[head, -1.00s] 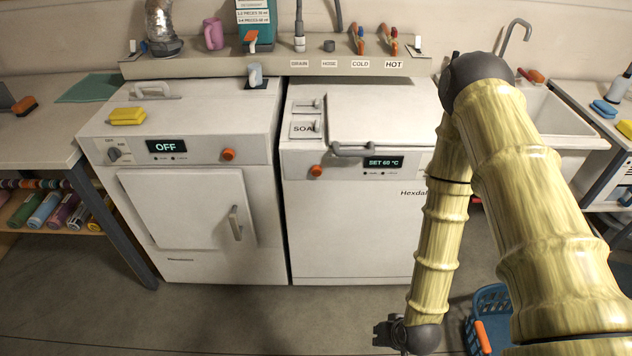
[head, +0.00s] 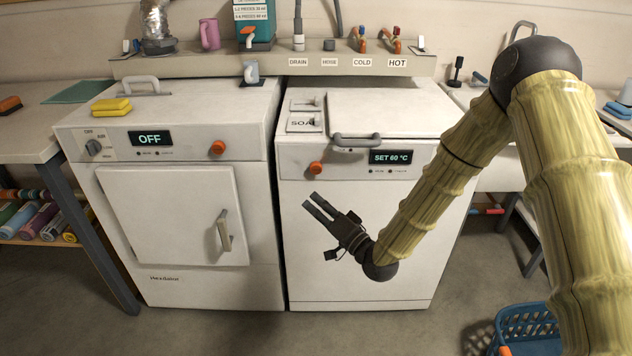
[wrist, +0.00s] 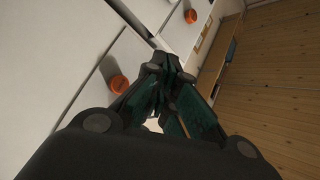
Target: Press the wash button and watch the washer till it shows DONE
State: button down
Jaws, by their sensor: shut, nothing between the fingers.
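The washer (head: 360,240) is the white top-lid machine on the right. Its small display (head: 390,157) reads "SET 60 °C". An orange round button (head: 315,168) sits at the left of its front panel. In the wrist view, an orange button (wrist: 119,84) is just left of my fingers, and a second one (wrist: 191,16) is farther off. My gripper (head: 313,201) is shut and empty in front of the washer's front, a little below the orange button in the head view. It points up and left. I cannot tell how far the fingertips are from the panel.
A second white machine (head: 170,260) stands at left, with a display (head: 150,138) reading "OFF" and its own orange button (head: 218,147). A yellow sponge (head: 111,107) lies on it. A blue basket (head: 528,330) is on the floor at lower right. The left floor is clear.

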aim_at(316, 168)
jog(key=shift+w+a+r, duration=0.1)
jog(key=shift+w+r, duration=0.05)
jog(key=shift+r, duration=0.2)
jog(key=shift+w, duration=0.1)
jog(key=w+b, duration=0.1)
jog(key=w, duration=0.7)
jog(key=shift+w, duration=0.25)
jog(key=shift+w+b, duration=0.2)
jog(key=shift+b, duration=0.1)
dwell(1.3)
jog(key=shift+w, duration=0.25)
jog(key=shift+w, duration=0.85)
dwell(1.4)
jog(key=shift+s, duration=1.3)
